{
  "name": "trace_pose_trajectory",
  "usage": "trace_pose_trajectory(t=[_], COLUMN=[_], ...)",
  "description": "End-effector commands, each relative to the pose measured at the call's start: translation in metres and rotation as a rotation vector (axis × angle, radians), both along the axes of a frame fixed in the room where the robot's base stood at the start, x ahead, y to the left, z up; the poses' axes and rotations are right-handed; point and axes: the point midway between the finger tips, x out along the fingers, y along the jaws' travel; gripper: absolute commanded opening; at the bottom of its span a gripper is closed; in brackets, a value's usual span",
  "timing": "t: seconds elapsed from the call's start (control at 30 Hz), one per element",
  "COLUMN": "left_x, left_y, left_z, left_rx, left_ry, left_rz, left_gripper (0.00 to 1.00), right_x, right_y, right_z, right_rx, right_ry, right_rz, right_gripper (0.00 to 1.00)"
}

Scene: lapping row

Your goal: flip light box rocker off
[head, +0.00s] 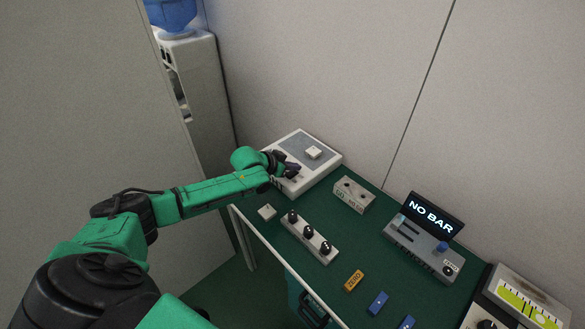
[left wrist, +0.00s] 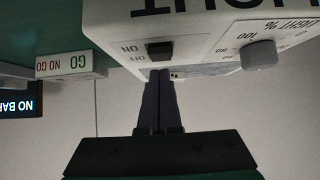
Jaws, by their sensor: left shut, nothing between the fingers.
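The light box (head: 317,176) is a pale box with a grey top panel at the far left end of the green bench. In the left wrist view, which is upside down, its face (left wrist: 205,20) shows a black rocker (left wrist: 160,49) with ON and OFF lettering beside it, and a grey dial knob (left wrist: 259,55). My left gripper (left wrist: 160,74) is shut and empty, its fingertips close to the rocker on the OFF-label side. Whether they touch it I cannot tell, nor which way it is tipped. In the head view the left gripper (head: 294,168) is at the box and hides the rocker. My right gripper is not in view.
A GO / NO GO box (head: 353,194) stands right of the light box. A three-knob bar (head: 310,238), a small pale block (head: 267,212) and a yellow block (head: 354,281) lie nearer. A NO BAR display (head: 432,214) stands farther right. A wall is behind; a partition (head: 90,110) is left.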

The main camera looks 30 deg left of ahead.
Motion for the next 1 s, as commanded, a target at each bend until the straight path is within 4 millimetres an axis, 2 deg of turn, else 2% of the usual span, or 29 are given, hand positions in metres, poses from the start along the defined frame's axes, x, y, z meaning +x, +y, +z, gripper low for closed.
trace_pose_trajectory(t=[0.17,0.27,0.37,0.4,0.47,0.7,0.83,1.0], left_x=[0.0,0.001,0.002,0.0,-0.011,-0.044,-0.053,-0.056], left_y=[0.0,-0.002,-0.006,-0.005,0.0,0.01,0.014,0.014], left_z=[0.006,0.023,0.049,0.053,0.056,0.099,0.113,0.119], left_rx=[0.0,-0.002,-0.001,0.0,0.003,0.006,0.002,0.0], left_ry=[0.0,0.0,0.001,0.002,0.002,0.002,0.001,0.001], left_rz=[0.0,0.001,0.002,0.003,0.001,0.0,0.002,0.001], left_gripper=[0.0,0.0,0.0,0.0,0.0,0.0,0.0,0.0], right_x=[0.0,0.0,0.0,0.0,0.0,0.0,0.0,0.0], right_y=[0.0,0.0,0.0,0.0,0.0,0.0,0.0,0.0], right_z=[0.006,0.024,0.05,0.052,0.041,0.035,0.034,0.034], right_rx=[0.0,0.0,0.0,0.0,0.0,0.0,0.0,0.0], right_ry=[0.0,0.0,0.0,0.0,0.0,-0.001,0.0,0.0], right_rz=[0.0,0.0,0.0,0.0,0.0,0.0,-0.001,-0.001], right_gripper=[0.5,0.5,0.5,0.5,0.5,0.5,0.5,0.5])
